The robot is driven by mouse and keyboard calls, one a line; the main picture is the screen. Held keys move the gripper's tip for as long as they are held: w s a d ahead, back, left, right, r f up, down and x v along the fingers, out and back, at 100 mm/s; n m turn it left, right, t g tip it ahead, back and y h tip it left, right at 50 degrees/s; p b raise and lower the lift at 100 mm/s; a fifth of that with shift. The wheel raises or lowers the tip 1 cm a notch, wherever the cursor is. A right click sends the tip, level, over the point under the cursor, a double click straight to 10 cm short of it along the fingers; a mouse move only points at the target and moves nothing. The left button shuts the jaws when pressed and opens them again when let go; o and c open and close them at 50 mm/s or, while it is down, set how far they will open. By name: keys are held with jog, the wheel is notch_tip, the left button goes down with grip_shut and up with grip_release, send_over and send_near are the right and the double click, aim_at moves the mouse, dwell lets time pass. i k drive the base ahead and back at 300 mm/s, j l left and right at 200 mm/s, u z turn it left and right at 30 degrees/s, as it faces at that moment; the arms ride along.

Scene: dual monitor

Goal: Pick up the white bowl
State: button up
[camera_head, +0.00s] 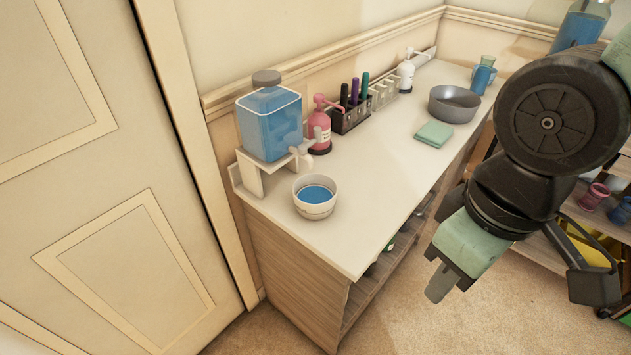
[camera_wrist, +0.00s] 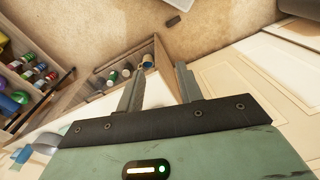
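The white bowl (camera_head: 314,204) stands upright at the near left end of the white counter, with blue liquid or a blue inside showing. It sits just under the spout of a blue-filled dispenser (camera_head: 270,125). My gripper (camera_head: 440,287) hangs in the air to the right of the counter, well away from the bowl and pointing down. In the wrist view its two fingers (camera_wrist: 160,70) are spread apart with nothing held between them. I cannot make out the white bowl in the wrist view.
A pink pump bottle (camera_head: 319,130), a pen rack (camera_head: 350,118), a grey bowl (camera_head: 454,107) and a green cloth (camera_head: 434,134) stand along the counter (camera_head: 375,185). A shelf with several coloured items (camera_head: 594,197) is at the right. The counter right of the bowl is clear.

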aim_at(314, 195)
jog(key=i+j, duration=0.1)
jog(key=j, duration=0.6)
jog(key=j+z, duration=0.1)
jog(key=j, duration=0.55)
jog(key=i+j, duration=0.15)
jog(key=j, duration=0.55)
